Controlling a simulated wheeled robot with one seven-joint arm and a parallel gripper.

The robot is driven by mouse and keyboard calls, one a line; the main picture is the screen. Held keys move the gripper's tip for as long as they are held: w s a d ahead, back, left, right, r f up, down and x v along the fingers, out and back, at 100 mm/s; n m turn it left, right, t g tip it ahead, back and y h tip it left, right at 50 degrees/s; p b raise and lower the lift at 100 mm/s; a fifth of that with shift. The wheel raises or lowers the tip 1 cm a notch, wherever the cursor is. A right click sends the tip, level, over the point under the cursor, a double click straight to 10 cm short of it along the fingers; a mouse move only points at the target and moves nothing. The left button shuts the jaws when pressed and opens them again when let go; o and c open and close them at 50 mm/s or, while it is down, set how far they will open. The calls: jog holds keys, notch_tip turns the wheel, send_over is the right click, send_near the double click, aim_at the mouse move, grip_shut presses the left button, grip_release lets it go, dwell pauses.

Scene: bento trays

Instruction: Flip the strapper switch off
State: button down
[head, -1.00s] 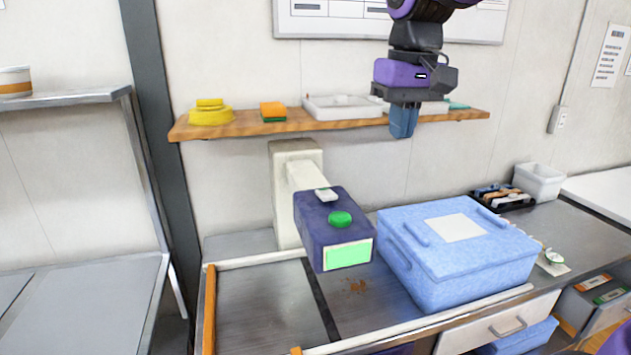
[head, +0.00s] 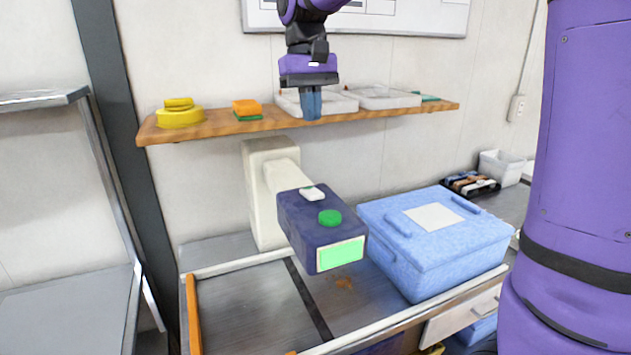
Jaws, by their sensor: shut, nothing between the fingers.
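The strapper (head: 290,228) is a dark blue head on a cream post and arm, standing over the metal bench. Its front carries a lit green panel (head: 340,254). On its top are a round green button (head: 330,218) and a small white switch (head: 313,194) behind it. I cannot tell the switch's exact tilt. My gripper (head: 311,112) points down, its blue fingers together and empty, in front of the shelf. In the picture it is above the switch, clearly apart from it.
A wooden shelf (head: 220,125) holds a yellow item (head: 180,114), an orange-green sponge (head: 247,110) and white trays (head: 375,97). A blue lidded box (head: 437,248) stands right of the strapper. My purple arm link fills the right side.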

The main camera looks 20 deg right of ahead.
aim_at(316, 193)
jog(key=shift+f, duration=0.1)
jog(key=s+f, duration=0.1)
jog(key=f, duration=0.8)
jog(key=s+f, duration=0.1)
jog(key=f, duration=0.3)
jog(key=shift+s+f, duration=0.25)
jog(key=shift+s, duration=0.1)
jog(key=shift+s+f+t, duration=0.25)
jog(key=shift+f+t, duration=0.1)
jog(key=shift+t, duration=0.05)
jog(key=shift+w, duration=0.2)
jog(key=shift+w+r, duration=0.4)
jog(key=shift+w, duration=0.2)
jog(key=shift+r, duration=0.1)
